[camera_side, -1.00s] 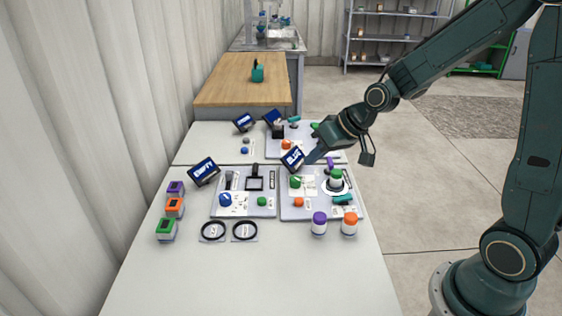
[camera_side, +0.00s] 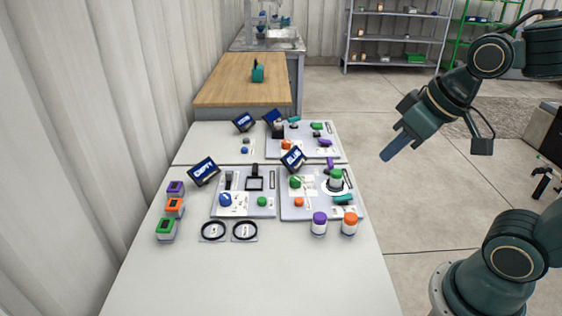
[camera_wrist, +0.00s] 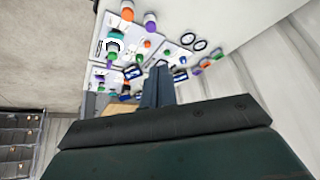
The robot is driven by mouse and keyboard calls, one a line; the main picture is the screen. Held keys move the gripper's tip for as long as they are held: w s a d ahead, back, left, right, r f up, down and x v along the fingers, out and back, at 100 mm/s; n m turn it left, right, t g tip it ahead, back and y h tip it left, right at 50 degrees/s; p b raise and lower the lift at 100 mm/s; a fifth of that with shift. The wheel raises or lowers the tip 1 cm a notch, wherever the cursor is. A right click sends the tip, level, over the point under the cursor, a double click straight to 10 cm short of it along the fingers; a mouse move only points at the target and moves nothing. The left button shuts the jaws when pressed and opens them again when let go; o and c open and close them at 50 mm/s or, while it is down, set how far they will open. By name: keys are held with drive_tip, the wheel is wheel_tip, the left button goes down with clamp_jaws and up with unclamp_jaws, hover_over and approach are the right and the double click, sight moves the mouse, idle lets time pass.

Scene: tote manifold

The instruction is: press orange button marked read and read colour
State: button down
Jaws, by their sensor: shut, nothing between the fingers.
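An orange button (camera_side: 286,144) sits on the back panel (camera_side: 325,151), and another orange button (camera_side: 299,202) sits on the front right panel (camera_side: 318,213). Their labels are too small to read. A tilted screen (camera_side: 293,158) behind the front right panel appears to read BLUE. My gripper (camera_side: 391,152) is shut and empty, in the air to the right of the table, apart from both buttons. In the wrist view its closed fingers (camera_wrist: 158,88) point towards the panels.
The front left panel (camera_side: 243,208) has a blue knob, a green button and a screen (camera_side: 203,170) reading EMPTY. Purple and orange capped jars (camera_side: 319,227) stand at the front right. Coloured blocks (camera_side: 166,232) line the left. The table front (camera_side: 250,280) is clear.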

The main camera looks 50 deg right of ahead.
drive_tip(key=s, duration=0.5)
drive_tip(key=shift+d+r, duration=0.15)
drive_tip(key=shift+r, duration=0.2)
